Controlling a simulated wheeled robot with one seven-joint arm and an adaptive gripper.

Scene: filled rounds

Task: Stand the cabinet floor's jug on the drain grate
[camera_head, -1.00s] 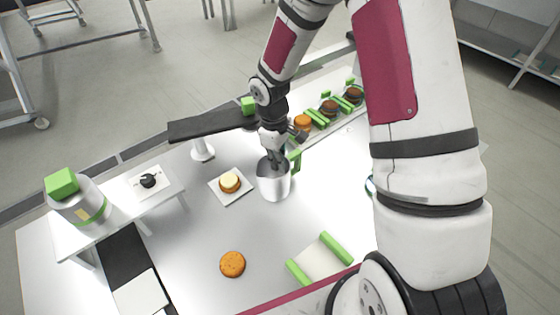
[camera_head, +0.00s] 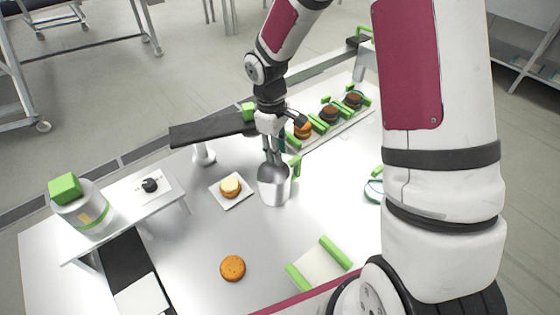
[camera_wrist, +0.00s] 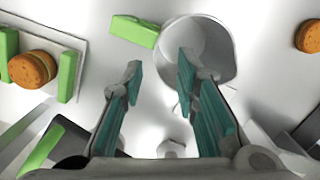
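The metal jug (camera_head: 274,190) with a green handle (camera_head: 296,165) stands upright on the pale work surface, mid picture in the head view. In the wrist view I look down into the empty-looking jug (camera_wrist: 210,50), with its green handle (camera_wrist: 134,31) to its left. My gripper (camera_head: 271,158) points down at the jug's rim; it also shows in the wrist view (camera_wrist: 160,66). No part is clearly recognisable as the drain grate; a dark strip (camera_head: 122,253) lies at left.
A small plate (camera_head: 243,202) with a round cake stands left of the jug. An orange biscuit (camera_head: 232,268) and a green-edged tray (camera_head: 318,266) lie in front. A rack with several rounds (camera_head: 345,122) is behind right. A dark arm-like board (camera_head: 205,128) stands behind left.

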